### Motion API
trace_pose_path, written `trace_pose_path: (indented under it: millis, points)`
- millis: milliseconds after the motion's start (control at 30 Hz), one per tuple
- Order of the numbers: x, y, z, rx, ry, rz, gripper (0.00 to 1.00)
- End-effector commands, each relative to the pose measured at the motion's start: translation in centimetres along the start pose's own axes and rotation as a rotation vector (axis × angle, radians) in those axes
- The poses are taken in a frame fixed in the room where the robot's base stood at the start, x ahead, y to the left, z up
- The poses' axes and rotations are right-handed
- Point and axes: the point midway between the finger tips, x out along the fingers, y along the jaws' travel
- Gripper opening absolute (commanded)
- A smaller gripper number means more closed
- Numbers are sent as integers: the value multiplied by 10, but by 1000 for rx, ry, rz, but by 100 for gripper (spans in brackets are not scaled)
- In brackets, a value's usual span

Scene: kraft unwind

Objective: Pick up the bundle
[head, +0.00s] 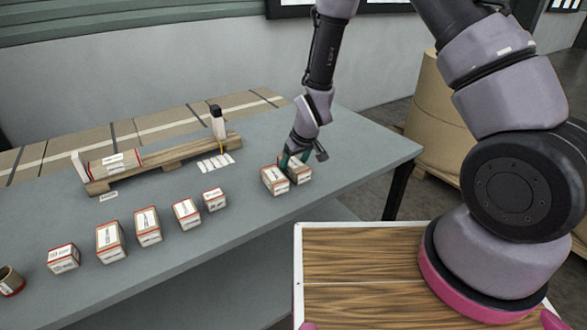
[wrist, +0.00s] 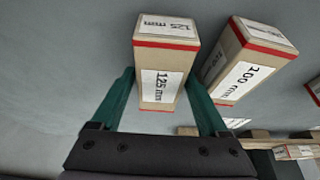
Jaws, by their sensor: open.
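A kraft-coloured bundle with a red band and a white label reading 125 mm (wrist: 165,55) is between the fingers of my gripper (wrist: 159,82) in the wrist view. The fingers are green and open, one on each side of its near end. I cannot tell whether they touch it. In the head view my gripper (head: 293,157) is low over this bundle (head: 301,174), which stands on the grey table and is partly hidden by the fingers. A similar bundle marked 100 mm (wrist: 245,60) stands close beside it, on the left in the head view (head: 274,181).
Several more labelled bundles (head: 148,226) stand in a row on the grey table (head: 230,222) to the left. Behind them a wooden rack (head: 165,165) holds a roll, with white labels (head: 216,162) nearby. The table's right corner is clear.

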Motion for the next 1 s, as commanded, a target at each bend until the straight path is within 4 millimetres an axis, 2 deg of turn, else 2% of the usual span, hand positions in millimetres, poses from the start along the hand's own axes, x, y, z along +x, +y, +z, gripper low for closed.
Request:
trace_pose_path:
  millis: [67,267,300,567,733,867,1000]
  points:
    - [0,0,0,0,0,0,78]
    - [0,0,0,0,0,0,5]
    - [0,0,0,0,0,0,0]
    - [-1,0,0,-1,0,0,0]
    - [-8,0,-4,-1,2,0,0]
    - [-23,0,-11,-3,4,0,0]
    - [-47,0,-21,-2,6,0,0]
